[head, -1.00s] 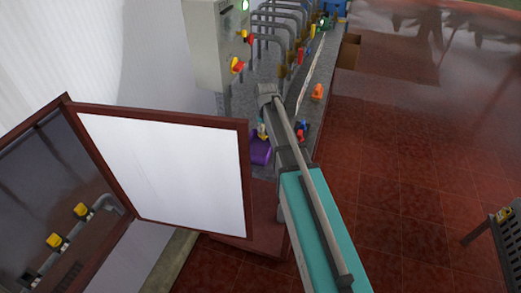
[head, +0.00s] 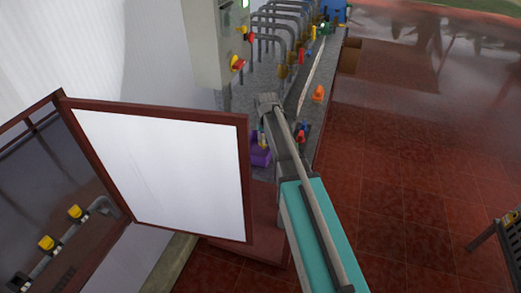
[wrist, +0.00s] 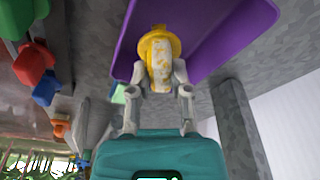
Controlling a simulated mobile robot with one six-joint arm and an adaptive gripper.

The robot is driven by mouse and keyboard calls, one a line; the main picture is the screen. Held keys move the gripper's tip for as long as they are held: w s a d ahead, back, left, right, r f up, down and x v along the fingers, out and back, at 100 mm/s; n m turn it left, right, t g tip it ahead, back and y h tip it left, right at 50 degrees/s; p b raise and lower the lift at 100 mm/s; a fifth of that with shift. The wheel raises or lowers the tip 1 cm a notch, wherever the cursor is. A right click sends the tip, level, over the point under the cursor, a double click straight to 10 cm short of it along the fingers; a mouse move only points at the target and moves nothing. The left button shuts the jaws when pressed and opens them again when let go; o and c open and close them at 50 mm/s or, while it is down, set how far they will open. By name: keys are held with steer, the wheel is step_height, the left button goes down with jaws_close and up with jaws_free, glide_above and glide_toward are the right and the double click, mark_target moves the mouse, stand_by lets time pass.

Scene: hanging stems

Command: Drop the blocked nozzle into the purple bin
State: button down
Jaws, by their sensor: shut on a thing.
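The blocked nozzle (wrist: 158,62) has a yellow collar and a pale body crusted with yellow. In the wrist view my gripper (wrist: 160,90) is shut on it, one finger on each side. In the head view the purple bin (head: 260,157) shows only partly, between the white panel and my arm. My arm mostly hides the gripper there.
Red (wrist: 29,62), blue (wrist: 45,88) and orange (wrist: 59,128) pieces show at the wrist view's left. An open framed white door (head: 165,170) stands left of my arm. A grey control box (head: 212,40) and bent pipes (head: 285,20) stand behind. Red floor (head: 420,160) is open at right.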

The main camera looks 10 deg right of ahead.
steer(key=shift+c, duration=2.4)
jaws_free()
steer(key=s+a+g, duration=0.1)
steer(key=s+g, duration=0.1)
steer(key=s, duration=2.3)
steer(key=shift+s+a+f, duration=0.15)
steer(key=shift+a+f, duration=0.05)
